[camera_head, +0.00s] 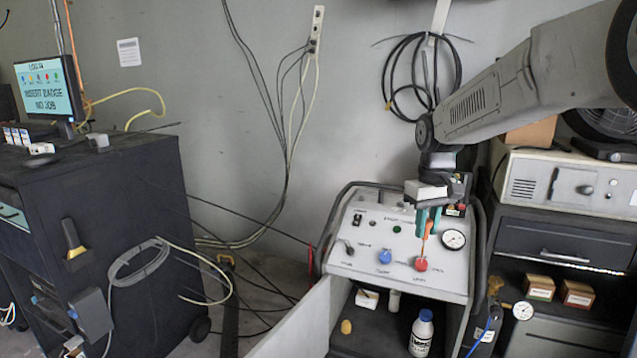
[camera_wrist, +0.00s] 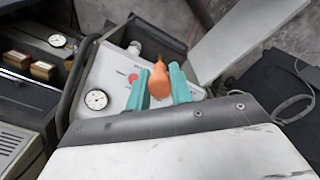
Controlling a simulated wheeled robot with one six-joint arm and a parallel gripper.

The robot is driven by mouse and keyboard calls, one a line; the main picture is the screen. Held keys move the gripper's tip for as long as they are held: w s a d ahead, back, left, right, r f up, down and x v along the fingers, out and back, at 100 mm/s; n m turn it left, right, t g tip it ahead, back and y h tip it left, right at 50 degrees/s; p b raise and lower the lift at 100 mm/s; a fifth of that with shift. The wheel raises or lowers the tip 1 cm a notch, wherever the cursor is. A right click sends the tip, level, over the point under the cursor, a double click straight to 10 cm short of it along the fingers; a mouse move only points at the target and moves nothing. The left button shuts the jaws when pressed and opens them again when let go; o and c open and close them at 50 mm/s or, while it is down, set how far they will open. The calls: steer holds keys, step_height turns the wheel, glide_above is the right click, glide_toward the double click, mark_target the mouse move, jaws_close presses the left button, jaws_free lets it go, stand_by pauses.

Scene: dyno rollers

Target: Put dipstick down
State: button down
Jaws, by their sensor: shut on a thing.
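The dipstick (camera_head: 427,236) shows as a slim orange piece under my gripper (camera_head: 427,222) in the head view. In the wrist view its rounded orange end (camera_wrist: 160,82) sits between the two teal fingers of my gripper (camera_wrist: 158,76). My gripper is shut on it and points down over the sloped control panel (camera_head: 352,262). The dipstick's lower end lies in line with the red knob (camera_head: 421,264); I cannot tell whether it touches it. The rest of the dipstick is hidden.
The panel bears a blue knob (camera_head: 384,256) and a white gauge (camera_head: 453,240). Its cabinet below is open, with a white bottle (camera_head: 422,333) inside. A dark cart (camera_head: 140,190) stands left and a drawer unit (camera_head: 560,243) right.

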steer(key=s+d+f+m, duration=0.1)
steer(key=s+f+m, duration=0.1)
steer(key=f, duration=1.2)
steer(key=s+d+f+m, duration=0.1)
steer(key=s+f+m, duration=0.1)
steer(key=f, duration=1.3)
steer(key=shift+d, duration=0.2)
steer(key=shift+s, duration=0.15)
